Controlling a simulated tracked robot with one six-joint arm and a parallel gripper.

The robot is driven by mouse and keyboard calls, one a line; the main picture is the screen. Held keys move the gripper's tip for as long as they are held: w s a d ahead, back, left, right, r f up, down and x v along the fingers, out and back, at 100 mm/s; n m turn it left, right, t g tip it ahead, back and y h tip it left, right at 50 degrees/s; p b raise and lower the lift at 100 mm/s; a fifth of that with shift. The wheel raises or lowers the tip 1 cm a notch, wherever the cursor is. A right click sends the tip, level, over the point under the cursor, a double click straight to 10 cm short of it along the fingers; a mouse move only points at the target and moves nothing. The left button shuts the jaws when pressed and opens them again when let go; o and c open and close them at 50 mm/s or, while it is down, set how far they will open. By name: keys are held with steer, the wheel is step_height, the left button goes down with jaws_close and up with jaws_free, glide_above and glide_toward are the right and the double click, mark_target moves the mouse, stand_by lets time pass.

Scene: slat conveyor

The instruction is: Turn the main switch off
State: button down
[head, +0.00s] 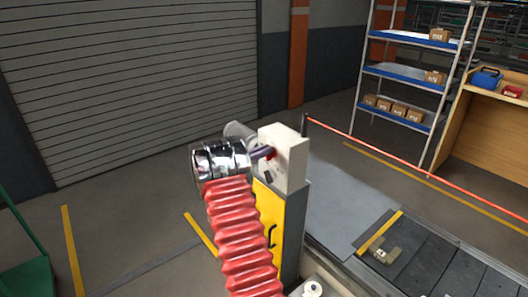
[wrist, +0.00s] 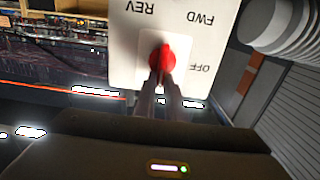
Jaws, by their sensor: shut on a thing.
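The main switch is a red knob (wrist: 162,55) on a pale panel (wrist: 125,62) marked REV, FWD and OFF; the letters appear upside down in the wrist view. In the head view the knob (head: 271,154) shows as a small red spot on the pale switch box (head: 290,160), which tops a grey and yellow cabinet (head: 268,215). My gripper (wrist: 164,76) is shut on the knob, its two fingers reaching up to it from below in the wrist view. My gripper (head: 264,153) also shows in the head view. The fingers partly cover the knob, and I cannot tell which mark it points to.
The dark slat conveyor (head: 435,270) runs to the right of the cabinet, with a small beige part (head: 382,253) on it. A red rail (head: 370,147) runs behind it. Shelves (head: 410,72) and a wooden bench (head: 490,130) stand back right.

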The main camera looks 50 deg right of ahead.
steer(key=shift+w, duration=0.1)
steer(key=shift+w+d+f+n, duration=0.1)
steer(key=shift+w+f+n, duration=0.35)
steer(key=shift+n, duration=2.55)
steer(key=shift+w+d+f+n, duration=0.1)
steer(key=shift+w+f+n, duration=0.4)
steer(key=shift+n, duration=2.5)
steer(key=shift+w+d+f+n, duration=0.1)
steer(key=shift+w+f+n, duration=0.35)
steer(key=shift+n, duration=2.55)
steer(key=shift+a, duration=0.1)
steer(key=c, duration=1.8)
jaws_free()
steer(key=shift+s, duration=0.1)
steer(key=v, duration=1.3)
steer(key=shift+a, duration=0.35)
